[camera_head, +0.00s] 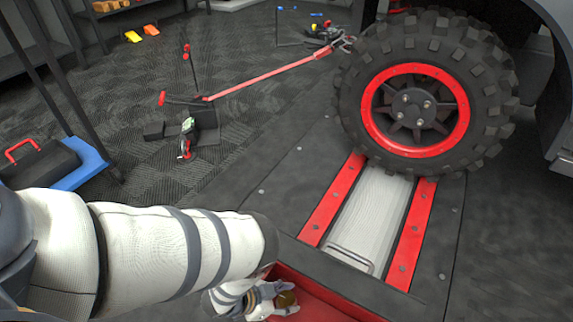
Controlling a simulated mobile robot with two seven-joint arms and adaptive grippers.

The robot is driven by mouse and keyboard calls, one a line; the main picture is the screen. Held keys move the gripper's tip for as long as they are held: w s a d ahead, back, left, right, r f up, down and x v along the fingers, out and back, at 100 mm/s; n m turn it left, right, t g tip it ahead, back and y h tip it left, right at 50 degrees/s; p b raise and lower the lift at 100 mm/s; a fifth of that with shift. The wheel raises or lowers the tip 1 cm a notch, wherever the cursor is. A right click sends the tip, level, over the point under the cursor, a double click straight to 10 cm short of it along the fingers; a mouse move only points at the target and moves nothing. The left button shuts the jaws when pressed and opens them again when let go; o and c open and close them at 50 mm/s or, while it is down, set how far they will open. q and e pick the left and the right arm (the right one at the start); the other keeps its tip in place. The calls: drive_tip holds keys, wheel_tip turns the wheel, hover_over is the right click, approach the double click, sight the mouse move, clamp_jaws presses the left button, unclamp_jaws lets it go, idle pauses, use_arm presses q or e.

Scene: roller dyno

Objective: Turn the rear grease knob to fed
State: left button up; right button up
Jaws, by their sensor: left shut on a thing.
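My left arm comes in from the left, and its left gripper (279,304) is low in the view, beside the red inner wall of the dyno frame. It is shut on a small brass-brown knob (287,299), which looks like a grease knob. The fingers and arm cover part of the knob, and I cannot make out any marking or its turn position. My right gripper is not in view.
A big tyre with a red rim (418,110) stands on the dyno, behind a pale roller (369,218) between red bolted strips. A red bar (270,78) crosses the floor. A black toolbox (40,160) is at left.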

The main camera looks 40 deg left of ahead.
sight(287, 299)
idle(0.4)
use_arm(q)
drive_tip(key=o, duration=1.2)
wheel_tip(287, 299, up, 10)
